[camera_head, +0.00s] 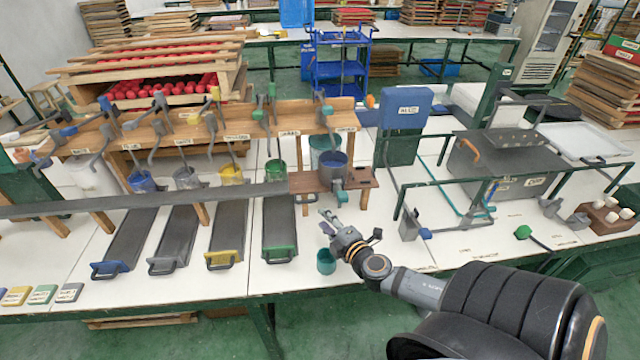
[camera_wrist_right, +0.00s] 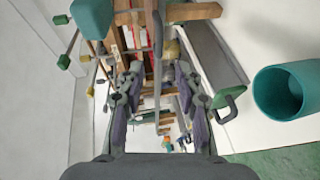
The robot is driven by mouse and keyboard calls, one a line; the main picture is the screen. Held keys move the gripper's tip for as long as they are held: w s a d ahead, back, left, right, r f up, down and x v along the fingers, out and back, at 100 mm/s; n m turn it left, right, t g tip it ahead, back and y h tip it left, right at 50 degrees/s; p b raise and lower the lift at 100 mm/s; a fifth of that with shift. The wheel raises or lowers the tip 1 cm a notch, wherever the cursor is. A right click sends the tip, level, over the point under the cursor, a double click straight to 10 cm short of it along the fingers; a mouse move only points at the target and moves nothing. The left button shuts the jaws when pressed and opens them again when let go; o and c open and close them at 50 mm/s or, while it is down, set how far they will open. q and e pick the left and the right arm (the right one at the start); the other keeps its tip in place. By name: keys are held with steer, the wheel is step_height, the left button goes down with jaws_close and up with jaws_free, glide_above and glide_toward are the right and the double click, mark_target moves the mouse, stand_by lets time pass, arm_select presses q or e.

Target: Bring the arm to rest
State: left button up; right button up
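My right arm comes in from the lower right of the head view. Its gripper (camera_head: 332,222) is over the white table, just above and beside a teal cup (camera_head: 326,262). In the right wrist view the two fingers of the gripper (camera_wrist_right: 155,105) stand apart with nothing held between them. The teal cup also shows in the right wrist view (camera_wrist_right: 290,92), to the right of the fingers and apart from them. My left gripper is not in view.
A wooden rack (camera_head: 205,122) with several paint pots stands left of the gripper. Dark trays with blue, grey, yellow and green (camera_head: 279,252) ends slope below it. A green frame (camera_head: 455,185) and grey box stand right.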

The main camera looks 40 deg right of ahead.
steer(key=s+a+f+m+g+y, duration=0.1)
steer(key=s+a+f+m+g, duration=0.3)
steer(key=s+a+m+g, duration=1)
steer(key=s+d+f, duration=0.2)
steer(key=s+f, duration=0.1)
steer(key=f, duration=1.1)
steer(key=s+d+f, duration=0.2)
steer(key=f, duration=1.3)
steer(key=s+f+m, duration=0.1)
steer(key=s+f, duration=1.3)
steer(key=s, duration=0.4)
steer(key=shift+d+y, duration=0.3)
steer(key=shift+d, duration=0.15)
